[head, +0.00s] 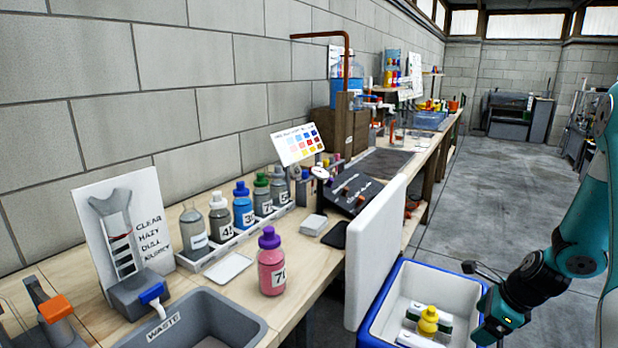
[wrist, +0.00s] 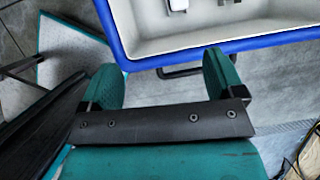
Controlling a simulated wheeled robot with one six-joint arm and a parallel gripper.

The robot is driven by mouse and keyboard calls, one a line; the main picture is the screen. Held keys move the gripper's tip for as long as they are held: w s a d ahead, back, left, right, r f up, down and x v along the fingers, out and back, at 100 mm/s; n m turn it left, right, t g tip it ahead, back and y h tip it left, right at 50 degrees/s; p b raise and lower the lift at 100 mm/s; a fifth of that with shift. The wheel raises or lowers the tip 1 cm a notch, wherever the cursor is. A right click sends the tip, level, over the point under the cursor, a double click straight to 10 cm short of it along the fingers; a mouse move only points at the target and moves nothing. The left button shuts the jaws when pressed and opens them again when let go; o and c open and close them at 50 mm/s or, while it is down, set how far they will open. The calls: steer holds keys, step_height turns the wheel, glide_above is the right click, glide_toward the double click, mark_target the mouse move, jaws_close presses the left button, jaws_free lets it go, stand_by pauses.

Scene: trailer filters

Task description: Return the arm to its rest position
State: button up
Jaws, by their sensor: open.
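My teal arm (head: 583,225) reaches down at the right of the head view. My gripper (wrist: 161,68) is open in the wrist view, with its two teal fingers apart and nothing between them. In the head view its dark wrist hangs beside the right side of an open blue cooler (head: 385,285); the fingertips there are hard to make out. The wrist view shows the cooler's blue rim (wrist: 240,46) just beyond the fingers. A yellow-capped bottle (head: 428,322) sits inside the cooler among white packs.
The cooler's white lid (head: 373,250) stands upright by the bench (head: 310,270). On the bench are a pink bottle with a purple cap (head: 270,262), a rack of several bottles, and a grey waste basin (head: 205,325). Open concrete floor (head: 490,185) lies beyond the cooler.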

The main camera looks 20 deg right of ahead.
steer(key=w+a+r+n+g+y+p, duration=0.2)
steer(key=a+r+n+p, duration=0.3)
steer(key=a+r+n, duration=1.6)
steer(key=s+a+r+n+g+p, duration=0.2)
steer(key=s+a+r+n+p, duration=0.2)
steer(key=s+a+r+n, duration=0.9)
steer(key=s+a+n, duration=0.1)
steer(key=s+a, duration=0.1)
steer(key=a, duration=0.1)
steer(key=shift+s+a+r, duration=0.2)
steer(key=shift+s+r, duration=0.05)
steer(key=shift+r, duration=0.1)
